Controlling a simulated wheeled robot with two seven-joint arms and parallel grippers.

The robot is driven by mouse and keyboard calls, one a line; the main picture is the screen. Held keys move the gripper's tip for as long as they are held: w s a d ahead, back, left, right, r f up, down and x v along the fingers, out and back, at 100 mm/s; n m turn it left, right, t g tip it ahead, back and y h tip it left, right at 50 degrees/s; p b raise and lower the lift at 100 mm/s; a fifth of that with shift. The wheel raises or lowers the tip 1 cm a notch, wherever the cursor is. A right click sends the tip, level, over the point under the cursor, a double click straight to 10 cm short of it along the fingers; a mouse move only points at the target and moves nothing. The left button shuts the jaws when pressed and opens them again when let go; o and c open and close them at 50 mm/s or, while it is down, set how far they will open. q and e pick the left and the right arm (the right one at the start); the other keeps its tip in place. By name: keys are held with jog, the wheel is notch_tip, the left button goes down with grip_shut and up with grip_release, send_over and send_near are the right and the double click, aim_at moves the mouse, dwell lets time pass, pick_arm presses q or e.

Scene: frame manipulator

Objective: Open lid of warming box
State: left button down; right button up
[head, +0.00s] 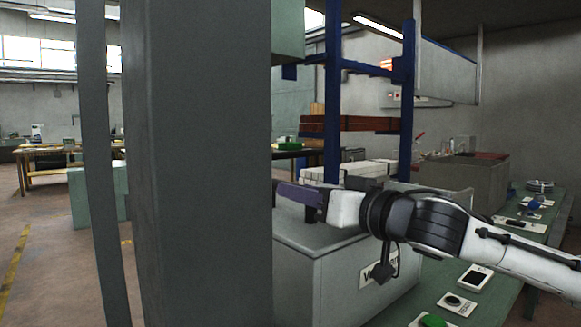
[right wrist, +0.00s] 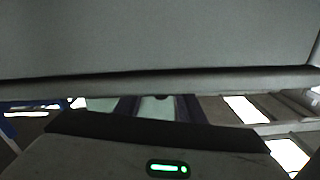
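The warming box (head: 322,283) is a grey box with a flat top and a partly hidden white label on its front. It stands on the green bench, and the pillar hides its left part. My right gripper (head: 292,195) is over the box's top, pointing left, its tips close to the pillar's edge in the picture. In the right wrist view two purple fingers (right wrist: 158,108) are apart with a pale gap between them and nothing seen held. A broad grey panel (right wrist: 160,38) fills the top of that view; I cannot tell whether it is the lid. My left gripper is out of view.
A large dark grey pillar (head: 205,160) blocks the left middle of the head view. A blue rack (head: 333,110) stands behind the box. Small labelled items, including a dark one (head: 474,278), lie on the green bench (head: 425,295) at right.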

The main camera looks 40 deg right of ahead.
jog(key=shift+w+a+r+p, duration=0.1)
jog(key=shift+w+r+p, duration=0.2)
jog(key=shift+p, duration=0.25)
jog(key=shift+w+f+p, duration=0.1)
jog(key=shift+w+p, duration=0.4)
jog(key=shift+w, duration=0.2)
jog(key=shift+w+a+f, duration=0.1)
jog(key=shift+w+f, duration=0.1)
jog(key=shift+w, duration=0.45)
grip_shut()
